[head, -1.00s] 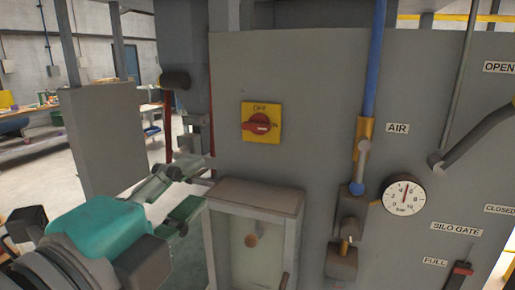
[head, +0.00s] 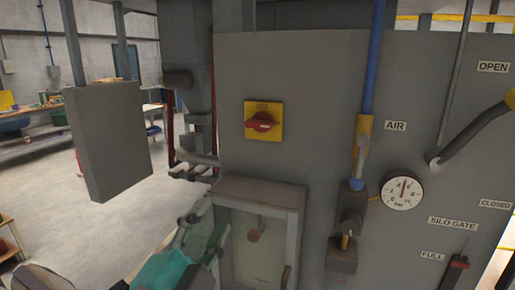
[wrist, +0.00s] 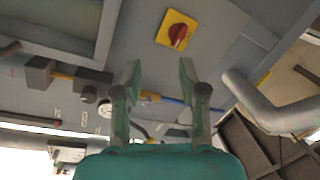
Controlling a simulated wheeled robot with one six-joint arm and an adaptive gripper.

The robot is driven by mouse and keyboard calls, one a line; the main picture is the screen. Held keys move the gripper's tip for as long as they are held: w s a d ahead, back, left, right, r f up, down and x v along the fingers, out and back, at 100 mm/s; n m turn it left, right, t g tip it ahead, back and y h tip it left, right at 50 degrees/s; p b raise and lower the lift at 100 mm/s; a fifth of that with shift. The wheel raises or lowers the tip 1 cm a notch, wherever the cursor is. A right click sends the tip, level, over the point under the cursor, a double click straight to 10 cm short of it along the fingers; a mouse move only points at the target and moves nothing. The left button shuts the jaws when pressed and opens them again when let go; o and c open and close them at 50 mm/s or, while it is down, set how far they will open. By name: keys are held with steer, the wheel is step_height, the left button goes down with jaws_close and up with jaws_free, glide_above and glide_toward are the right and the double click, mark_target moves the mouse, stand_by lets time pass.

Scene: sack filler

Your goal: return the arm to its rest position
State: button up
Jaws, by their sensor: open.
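My gripper (head: 203,232) is low in the head view, left of the glass-fronted box on the machine. Its teal wrist part is cut off by the bottom edge. In the wrist view its two fingers (wrist: 160,78) stand wide apart with nothing between them. The fingers point toward the grey machine panel, and the gripper appears clear of it.
The grey panel (head: 330,120) carries a yellow-and-red rotary switch (head: 263,121), a blue air pipe (head: 369,60), a gauge (head: 402,192) and a silo gate lever (head: 475,132). The glass-fronted box (head: 258,245) juts out beside my gripper. Open floor lies to the left.

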steer(key=s+d+f+n+g+y, duration=0.15)
steer(key=d+f+n, duration=0.35)
steer(key=f, duration=0.6)
steer(key=s+d+f+n+y, duration=0.25)
steer(key=d+f+n, duration=0.2)
steer(key=f, duration=0.65)
steer(key=s+d+f+n+g+y, duration=0.1)
steer(key=d+f+n+y, duration=0.4)
steer(key=f, duration=0.6)
steer(key=s+d+f+n+h, duration=0.1)
steer(key=s+d+f, duration=0.25)
steer(key=s, duration=0.35)
steer(key=s+d+f+n+h, duration=0.1)
steer(key=s+d+f, duration=0.25)
steer(key=s, duration=0.25)
steer(key=s+d+m+g+h, duration=0.1)
steer(key=s+d, duration=0.3)
steer(key=s, duration=1.1)
steer(key=shift+s+r+h, duration=0.2)
steer(key=shift+r+h, duration=0.25)
steer(key=shift+h, duration=0.25)
steer(key=shift+d+g, duration=0.1)
steer(key=shift+g, duration=0.15)
